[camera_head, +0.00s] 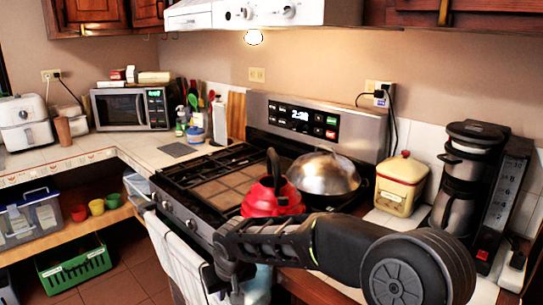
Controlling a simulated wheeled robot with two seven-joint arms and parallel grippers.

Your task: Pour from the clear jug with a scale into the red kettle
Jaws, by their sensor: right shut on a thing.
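The red kettle (272,200) with a black handle stands upright on the front right of the stove. My right arm reaches in from the lower right, and its gripper (232,276) is in front of and below the kettle, near the stove's front edge. The gripper is shut on a pale, see-through thing, which looks like the clear jug (259,285). Most of the jug is hidden behind my arm, so its scale, contents and tilt cannot be made out. My left gripper is not in view.
A lidded steel wok (323,174) sits right of the kettle on the stove (190,180). A yellow canister (401,184) and a coffee maker (462,180) stand on the right counter. A white towel (178,262) hangs at the stove's front. A microwave (131,108) stands at the back left.

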